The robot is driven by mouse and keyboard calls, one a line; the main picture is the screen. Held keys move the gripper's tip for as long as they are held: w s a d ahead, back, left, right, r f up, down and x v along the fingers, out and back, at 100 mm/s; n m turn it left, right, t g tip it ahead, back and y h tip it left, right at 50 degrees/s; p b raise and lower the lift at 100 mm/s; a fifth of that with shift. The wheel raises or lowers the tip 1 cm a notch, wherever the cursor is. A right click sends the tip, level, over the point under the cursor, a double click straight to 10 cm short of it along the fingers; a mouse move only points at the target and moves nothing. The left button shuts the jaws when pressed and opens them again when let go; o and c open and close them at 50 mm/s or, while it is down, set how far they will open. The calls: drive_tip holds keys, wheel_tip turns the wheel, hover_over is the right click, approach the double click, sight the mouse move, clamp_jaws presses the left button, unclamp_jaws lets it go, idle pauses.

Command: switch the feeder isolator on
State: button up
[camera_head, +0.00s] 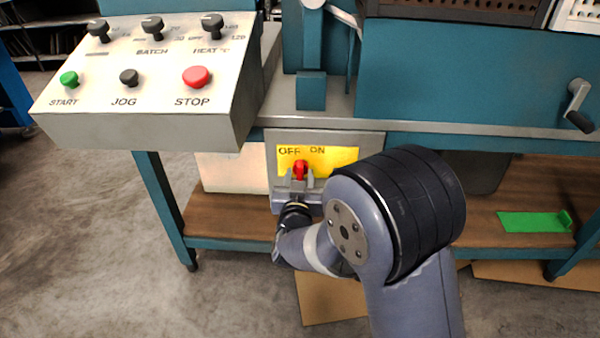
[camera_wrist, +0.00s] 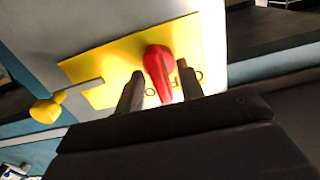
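The feeder isolator is a red handle (camera_head: 300,170) on a yellow plate (camera_head: 340,156) marked OFF at left and ON at right, on a grey box below the bench top. In the head view the handle stands roughly upright below the labels; its exact setting is hard to tell. My gripper (camera_head: 299,180) is right in front of it. In the wrist view the red handle (camera_wrist: 157,70) lies between the two fingers of my gripper (camera_wrist: 160,80), with yellow plate (camera_wrist: 105,62) showing in narrow gaps beside it. The fingers look apart, not clamped. My wrist hides the box's lower part.
A sloped control panel (camera_head: 150,90) with START, JOG and STOP buttons overhangs at upper left. A crank handle (camera_head: 578,105) sits at right. A green piece (camera_head: 535,221) lies on the wooden lower shelf (camera_head: 230,215). A yellow-knobbed rod (camera_wrist: 46,108) shows beside the plate in the wrist view.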

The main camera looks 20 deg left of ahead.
drive_tip(key=p+v, duration=0.2)
drive_tip(key=v, duration=0.7)
drive_tip(key=shift+s, duration=0.1)
drive_tip(key=b+x, duration=0.2)
drive_tip(key=x, duration=0.9)
drive_tip(key=shift+r+n+p, duration=0.15)
drive_tip(key=shift+n+p, duration=0.35)
drive_tip(key=shift+n, duration=0.3)
drive_tip(key=shift+s+n, duration=0.1)
drive_tip(key=shift+n, duration=0.3)
